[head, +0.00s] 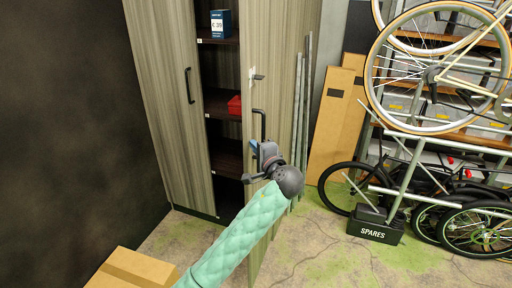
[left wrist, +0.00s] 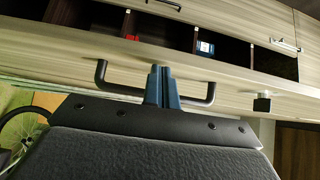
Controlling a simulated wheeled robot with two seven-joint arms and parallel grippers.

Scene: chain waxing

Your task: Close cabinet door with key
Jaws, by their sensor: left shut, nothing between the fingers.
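The tall wood-grain cabinet has its right door (head: 281,65) swung open, with dark shelves showing inside. Its left door (head: 163,100) looks flush with the front. A black bar handle (head: 263,117) is on the right door and shows in the left wrist view (left wrist: 204,101). Above it is a small metal lock piece (head: 258,77), perhaps with the key; I cannot tell which part is key. My left gripper (head: 254,149) is at the handle's lower part, its blue fingers (left wrist: 162,72) shut and empty. In the left wrist view they overlap the handle's middle; contact is unclear. My right gripper is out of view.
A blue box (head: 221,23) and a red box (head: 235,105) are on the shelves. Bikes and a SPARES block (head: 374,228) stand at right. A cardboard box (head: 132,270) is at bottom left. Metal poles (head: 302,110) lean beside the door.

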